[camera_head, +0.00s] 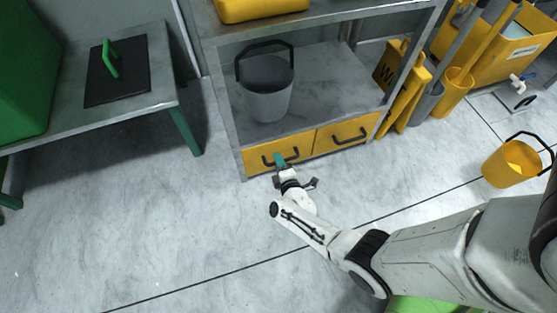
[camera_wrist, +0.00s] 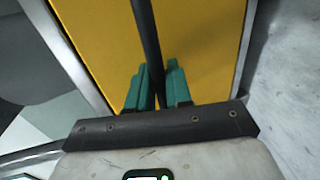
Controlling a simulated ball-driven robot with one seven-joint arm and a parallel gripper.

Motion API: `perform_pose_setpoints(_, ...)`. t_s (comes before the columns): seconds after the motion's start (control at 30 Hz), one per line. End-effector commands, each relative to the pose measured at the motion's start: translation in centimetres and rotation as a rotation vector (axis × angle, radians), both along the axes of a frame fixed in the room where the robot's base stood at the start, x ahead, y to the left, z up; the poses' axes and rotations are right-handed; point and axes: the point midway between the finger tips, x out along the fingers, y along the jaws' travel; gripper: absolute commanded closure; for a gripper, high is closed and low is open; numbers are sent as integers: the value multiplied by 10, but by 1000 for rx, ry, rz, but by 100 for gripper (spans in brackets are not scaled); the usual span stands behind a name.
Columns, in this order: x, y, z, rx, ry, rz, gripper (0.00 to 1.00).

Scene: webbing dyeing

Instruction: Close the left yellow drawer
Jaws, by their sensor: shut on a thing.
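The left yellow drawer (camera_head: 256,160) is at the bottom left of a grey metal shelf unit. Its front looks about level with the drawer beside it; I cannot tell whether a small gap is left. It has a dark bar handle (camera_head: 268,161). My gripper (camera_head: 280,160) is at this handle, with its teal fingers shut on it. In the wrist view the yellow drawer front (camera_wrist: 205,40) fills the middle, and the dark handle (camera_wrist: 146,35) runs down between the teal fingers (camera_wrist: 160,88). The fingers hide part of the handle.
The right yellow drawer (camera_head: 341,134) is beside it, with its own dark handle. A grey bucket (camera_head: 266,88) stands on the shelf above. A yellow folded sign (camera_head: 402,85) stands to the right. A yellow bucket (camera_head: 508,167) is on the floor at far right. The floor in front is clear.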

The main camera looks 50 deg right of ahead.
Motion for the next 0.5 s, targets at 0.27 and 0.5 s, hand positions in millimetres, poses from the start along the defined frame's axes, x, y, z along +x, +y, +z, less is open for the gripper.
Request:
perform_pose_setpoints(0.27, 3, 0, 0, 1, -3, 2, 71)
perform_pose_setpoints(0.5, 2, 0, 0, 1, -3, 1, 65)
